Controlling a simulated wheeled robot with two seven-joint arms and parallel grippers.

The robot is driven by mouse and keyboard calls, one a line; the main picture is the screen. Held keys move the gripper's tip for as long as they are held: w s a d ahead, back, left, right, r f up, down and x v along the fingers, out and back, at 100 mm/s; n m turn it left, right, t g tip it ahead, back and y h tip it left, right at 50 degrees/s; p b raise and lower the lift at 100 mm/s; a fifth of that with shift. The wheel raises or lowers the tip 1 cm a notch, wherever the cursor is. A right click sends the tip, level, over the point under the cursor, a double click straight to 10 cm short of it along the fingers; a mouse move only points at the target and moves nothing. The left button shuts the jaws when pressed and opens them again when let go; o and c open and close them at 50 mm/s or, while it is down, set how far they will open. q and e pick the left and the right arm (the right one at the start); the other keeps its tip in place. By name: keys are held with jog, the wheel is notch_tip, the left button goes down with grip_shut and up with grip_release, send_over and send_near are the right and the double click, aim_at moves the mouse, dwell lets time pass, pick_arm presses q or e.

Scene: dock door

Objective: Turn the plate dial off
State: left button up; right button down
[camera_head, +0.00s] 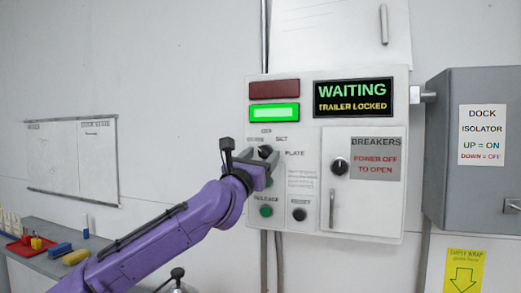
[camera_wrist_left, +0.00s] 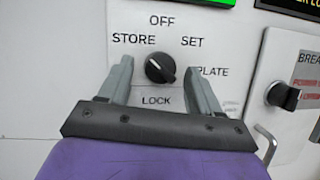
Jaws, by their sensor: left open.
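The plate dial (camera_head: 265,151) is a round black knob on the white control panel (camera_head: 310,225), partly hidden by my gripper in the head view. In the left wrist view the dial (camera_wrist_left: 160,68) shows clearly, with OFF above it, STORE to the left, SET to the right and LOCK below. My right gripper is not in view.
The breaker knob (camera_head: 339,166) and a door handle (camera_head: 332,208) are right of the dial. Below it are a green button (camera_head: 266,211) and another black knob (camera_head: 299,214). A grey isolator box (camera_head: 463,200) stands out at right. A bench (camera_head: 60,262) with small items is at left.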

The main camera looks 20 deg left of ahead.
pick_arm(q)
jog(key=shift+r, duration=0.1)
jog(key=shift+c, duration=0.4)
jog(key=c, duration=1)
jog(key=shift+o, duration=0.2)
jog(key=shift+r+m+h, duration=0.1)
jog(key=shift+m+h, duration=0.2)
jog(key=shift+m, duration=0.3)
jog(key=m+p, duration=0.1)
jog(key=m+h, duration=0.1)
jog(key=m+g+p, duration=0.1)
jog(key=m, duration=0.1)
jog(key=shift+a+r+h+p, duration=0.2)
jog(key=shift+r+h+p, duration=0.1)
jog(key=shift+h, duration=0.1)
jog(key=m+g+h+p, duration=0.1)
jog(key=m+p, duration=0.1)
jog(key=m, duration=0.1)
jog(key=m+g+p, duration=0.1)
jog(key=m+p, duration=0.1)
jog(key=p, duration=0.1)
jog(key=shift+a+r+m+h, duration=0.15)
jog(key=shift+m+h, duration=0.25)
jog(key=shift+m+g+p, duration=0.4)
jog(key=shift+m+p, duration=0.6)
jog(key=shift+p, duration=0.2)
jog(key=shift+f, duration=0.2)
